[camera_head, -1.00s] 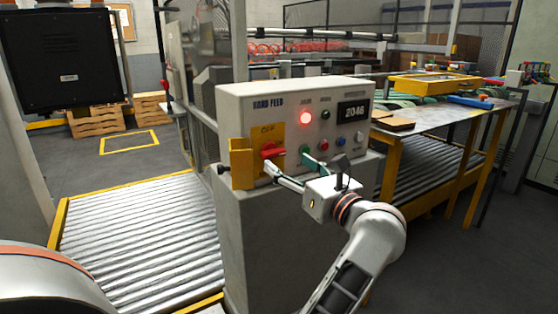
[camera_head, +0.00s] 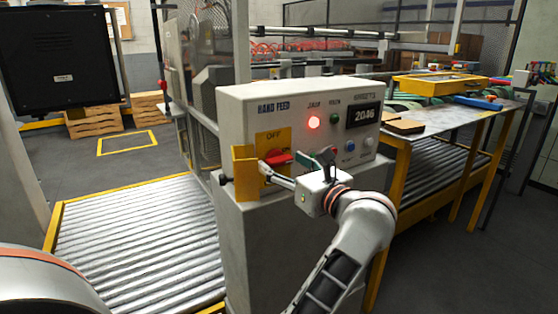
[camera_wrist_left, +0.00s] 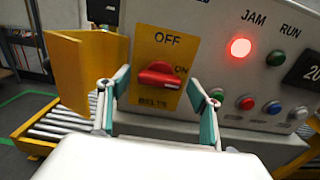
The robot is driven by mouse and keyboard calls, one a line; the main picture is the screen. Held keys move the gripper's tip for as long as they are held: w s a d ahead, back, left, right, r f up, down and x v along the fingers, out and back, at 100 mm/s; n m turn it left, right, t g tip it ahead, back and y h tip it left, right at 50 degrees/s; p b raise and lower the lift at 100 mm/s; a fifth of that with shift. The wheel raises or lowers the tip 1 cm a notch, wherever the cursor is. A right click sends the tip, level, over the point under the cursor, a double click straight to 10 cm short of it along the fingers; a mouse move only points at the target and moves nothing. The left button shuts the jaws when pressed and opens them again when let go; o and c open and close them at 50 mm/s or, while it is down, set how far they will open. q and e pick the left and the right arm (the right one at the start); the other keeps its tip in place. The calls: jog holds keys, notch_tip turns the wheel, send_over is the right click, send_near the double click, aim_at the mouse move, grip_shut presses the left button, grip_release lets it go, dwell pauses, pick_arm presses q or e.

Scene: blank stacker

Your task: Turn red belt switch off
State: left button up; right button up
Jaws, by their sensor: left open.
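The red belt switch (camera_wrist_left: 160,76) is a rotary knob on a yellow plate (camera_wrist_left: 145,46) marked OFF above, ON at right and BELTS below. Its handle lies about level, toward the ON side. In the head view the switch (camera_head: 278,157) is on the front of the grey HAND FEED control box (camera_head: 290,97). My left gripper (camera_wrist_left: 158,80) is open, with one green-padded finger on each side of the knob; contact cannot be told. In the head view the left gripper (camera_head: 296,163) is in front of the panel. My right gripper is not in view.
A yellow bent guard (camera_head: 243,172) stands out just left of the switch. A lit red JAM lamp (camera_head: 314,122), a RUN lamp and several buttons are to the right. A roller conveyor (camera_head: 140,240) lies left of the box, and a worktable (camera_head: 455,117) stands right.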

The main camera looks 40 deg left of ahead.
pick_arm(q)
jog(key=shift+w+a, duration=0.1)
jog(key=shift+a, duration=0.1)
jog(key=c, duration=1.1)
